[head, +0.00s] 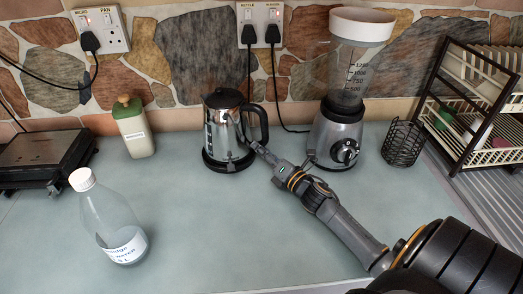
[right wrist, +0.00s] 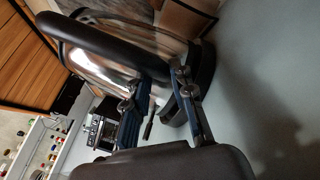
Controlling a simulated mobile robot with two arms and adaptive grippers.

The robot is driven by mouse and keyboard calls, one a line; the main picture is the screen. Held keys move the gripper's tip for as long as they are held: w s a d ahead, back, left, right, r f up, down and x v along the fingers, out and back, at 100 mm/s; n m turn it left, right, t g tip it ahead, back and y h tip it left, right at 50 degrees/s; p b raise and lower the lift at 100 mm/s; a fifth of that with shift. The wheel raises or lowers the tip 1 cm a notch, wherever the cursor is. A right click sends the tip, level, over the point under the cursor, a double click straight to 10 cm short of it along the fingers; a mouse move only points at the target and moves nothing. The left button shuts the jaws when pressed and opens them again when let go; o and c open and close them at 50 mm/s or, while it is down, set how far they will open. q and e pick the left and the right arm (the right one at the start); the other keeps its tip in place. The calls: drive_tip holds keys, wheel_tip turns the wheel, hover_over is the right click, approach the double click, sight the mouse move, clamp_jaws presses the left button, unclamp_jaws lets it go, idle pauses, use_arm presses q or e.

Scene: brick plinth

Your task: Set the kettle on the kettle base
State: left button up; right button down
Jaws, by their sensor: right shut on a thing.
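The shiny steel kettle (head: 226,130) with a black lid and handle stands upright near the back wall. The dark kettle base (head: 226,166) shows as a black ring under it; I see no clear gap between them, but cannot tell if the kettle is fully seated. My right gripper (head: 257,147) reaches in from the right and is shut on the kettle's black handle, at its lower part. In the right wrist view, the fingers (right wrist: 157,88) are beside the lower handle, with the kettle body (right wrist: 125,55) behind. My left gripper is out of view.
A blender (head: 338,135) stands right of the kettle, with a wire holder (head: 403,144) and dish rack (head: 470,110) further right. A green-and-cream canister (head: 135,128), clear bottle (head: 112,222) and dark grill (head: 42,158) are left. The front middle counter is clear.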

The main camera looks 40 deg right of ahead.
drive_tip(key=shift+f+b, duration=0.35)
drive_tip(key=shift+b, duration=0.3)
idle(0.4)
